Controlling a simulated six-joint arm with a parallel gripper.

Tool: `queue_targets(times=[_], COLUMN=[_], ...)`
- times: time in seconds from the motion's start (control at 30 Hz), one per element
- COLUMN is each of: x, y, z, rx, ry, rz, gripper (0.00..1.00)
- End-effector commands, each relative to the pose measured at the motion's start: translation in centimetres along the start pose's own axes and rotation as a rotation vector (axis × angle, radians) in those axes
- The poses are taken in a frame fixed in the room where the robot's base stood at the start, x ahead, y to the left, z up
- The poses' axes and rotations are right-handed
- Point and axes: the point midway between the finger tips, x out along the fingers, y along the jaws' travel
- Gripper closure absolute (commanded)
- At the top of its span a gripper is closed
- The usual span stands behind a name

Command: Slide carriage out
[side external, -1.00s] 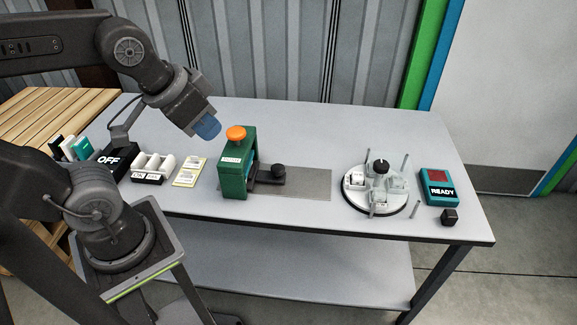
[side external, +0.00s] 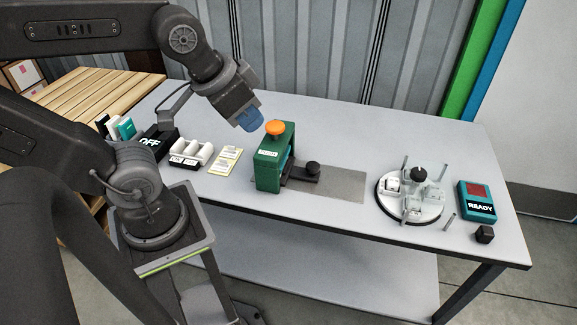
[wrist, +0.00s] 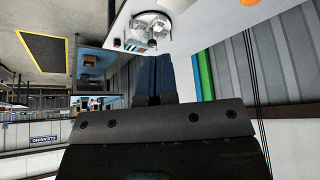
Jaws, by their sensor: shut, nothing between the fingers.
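A green press (side external: 270,160) with an orange button (side external: 275,128) on top stands on the grey table. A dark carriage (side external: 300,174) with a black knob (side external: 313,168) sticks out of its right side over a grey plate (side external: 345,185). My gripper (side external: 250,120) has blue fingers, shut and empty. It hangs above the table, up and left of the orange button, apart from it. The shut blue fingers also show in the wrist view (wrist: 153,78). The inside of the press is mostly hidden by its body.
A round white fixture (side external: 410,200) with upright pins stands to the right, beside a teal READY box (side external: 477,202) and a small black cube (side external: 484,234). Left of the press are a yellow-edged card (side external: 224,161), white rollers (side external: 192,150) and a black OFF box (side external: 158,145).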

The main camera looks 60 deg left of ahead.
Motion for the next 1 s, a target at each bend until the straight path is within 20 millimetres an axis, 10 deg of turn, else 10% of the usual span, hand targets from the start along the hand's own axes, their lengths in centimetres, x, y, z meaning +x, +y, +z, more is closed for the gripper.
queue_targets(times=[0.4, 0.57, 1.0], x=[0.0, 0.2, 8.5], y=[0.0, -0.1, -4.6], z=[0.0, -0.6, -9.6], rx=[0.0, -0.012, -0.242], ry=[0.0, -0.012, -0.238], rz=[0.0, -0.004, -0.064], gripper=[1.0, 0.86, 0.44])
